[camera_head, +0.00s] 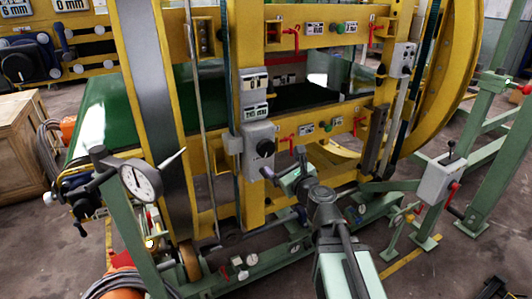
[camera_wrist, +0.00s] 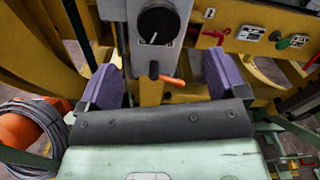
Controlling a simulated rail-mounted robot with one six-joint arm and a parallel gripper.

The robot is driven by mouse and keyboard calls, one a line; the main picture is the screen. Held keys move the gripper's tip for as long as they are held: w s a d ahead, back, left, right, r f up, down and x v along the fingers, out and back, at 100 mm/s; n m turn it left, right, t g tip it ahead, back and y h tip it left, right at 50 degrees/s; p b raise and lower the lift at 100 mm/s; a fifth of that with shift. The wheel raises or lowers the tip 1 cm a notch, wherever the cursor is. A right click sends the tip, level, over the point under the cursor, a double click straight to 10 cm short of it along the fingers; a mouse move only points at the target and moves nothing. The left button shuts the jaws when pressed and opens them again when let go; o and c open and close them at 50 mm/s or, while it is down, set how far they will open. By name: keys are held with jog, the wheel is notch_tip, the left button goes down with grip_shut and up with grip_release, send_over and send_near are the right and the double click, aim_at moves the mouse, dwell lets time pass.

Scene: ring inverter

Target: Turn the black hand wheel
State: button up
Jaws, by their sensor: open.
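A round black knob (camera_head: 265,148) sits on the front of a grey control box (camera_head: 255,133) on the yellow frame. It is the nearest black turning part to my gripper; whether it is the hand wheel I cannot tell for sure. In the wrist view the same knob (camera_wrist: 157,25) is at the top centre, with an orange-tipped lever (camera_wrist: 172,80) under the box. My gripper (camera_wrist: 160,68) is open, its two purple-padded fingers wide apart. The knob appears ahead of the gap, with nothing held. In the head view my gripper (camera_head: 287,180) is just below and right of the box.
A dial gauge (camera_head: 140,180) stands on a green post at left. A grey lever box (camera_head: 440,178) is on a green stand at right. Red levers (camera_head: 291,37) and a vertical rod (camera_head: 202,120) are on the yellow frame. A wooden crate (camera_head: 18,145) is far left.

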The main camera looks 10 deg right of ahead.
aim_at(267, 150)
jog(key=x, duration=1.1)
jog(key=shift+a, duration=0.15)
jog(key=shift+s, duration=0.1)
jog(key=shift+c, duration=0.3)
jog(key=c, duration=0.9)
